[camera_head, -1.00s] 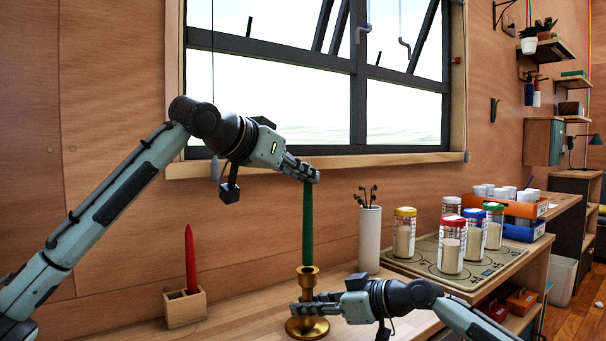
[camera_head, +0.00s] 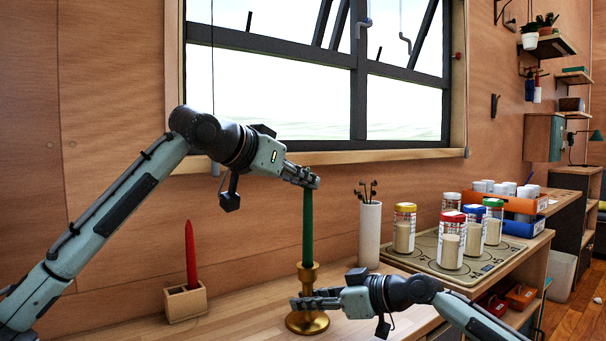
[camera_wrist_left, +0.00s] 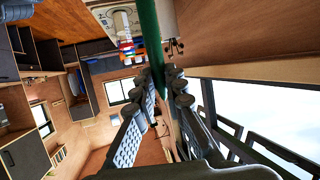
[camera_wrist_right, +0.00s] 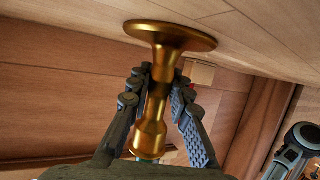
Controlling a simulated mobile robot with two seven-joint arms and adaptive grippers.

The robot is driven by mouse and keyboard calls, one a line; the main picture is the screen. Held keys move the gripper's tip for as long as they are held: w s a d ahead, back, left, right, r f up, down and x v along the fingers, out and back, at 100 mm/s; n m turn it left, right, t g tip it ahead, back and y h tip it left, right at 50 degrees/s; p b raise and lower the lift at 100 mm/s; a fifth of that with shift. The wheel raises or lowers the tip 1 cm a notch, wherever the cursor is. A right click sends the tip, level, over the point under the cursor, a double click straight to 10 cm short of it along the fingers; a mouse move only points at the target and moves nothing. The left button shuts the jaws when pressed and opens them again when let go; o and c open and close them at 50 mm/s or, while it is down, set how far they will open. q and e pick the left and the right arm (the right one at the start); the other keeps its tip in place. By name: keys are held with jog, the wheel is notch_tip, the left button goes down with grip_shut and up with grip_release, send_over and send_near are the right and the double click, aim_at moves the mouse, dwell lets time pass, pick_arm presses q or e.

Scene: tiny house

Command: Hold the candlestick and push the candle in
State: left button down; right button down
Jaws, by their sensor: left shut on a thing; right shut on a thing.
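The green candle (camera_head: 308,225) stands upright directly above the brass candlestick (camera_head: 308,278), its lower end meeting the candlestick's top cup. How deep it sits in the cup is hidden. My left gripper (camera_head: 307,180) is shut on the candle's top end; the candle also shows between its fingers in the left wrist view (camera_wrist_left: 147,35). My right gripper (camera_head: 302,300) is shut on the candlestick's stem just above its round base. The right wrist view shows the stem (camera_wrist_right: 158,85) between both fingers. The candlestick stands upright on the wooden counter (camera_head: 240,318).
A red candle (camera_head: 190,255) stands in a small wooden block (camera_head: 186,302) at left. A white cylindrical holder (camera_head: 369,236) is behind my right gripper. Several jars stand on a mat (camera_head: 425,250) at right. The window (camera_head: 290,95) is behind.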

pick_arm(q)
jog(key=shift+f, duration=0.5)
jog(key=shift+f, duration=0.1)
jog(key=shift+f, duration=0.35)
jog(key=c, duration=1.5)
grip_release()
jog(key=v, duration=1.2)
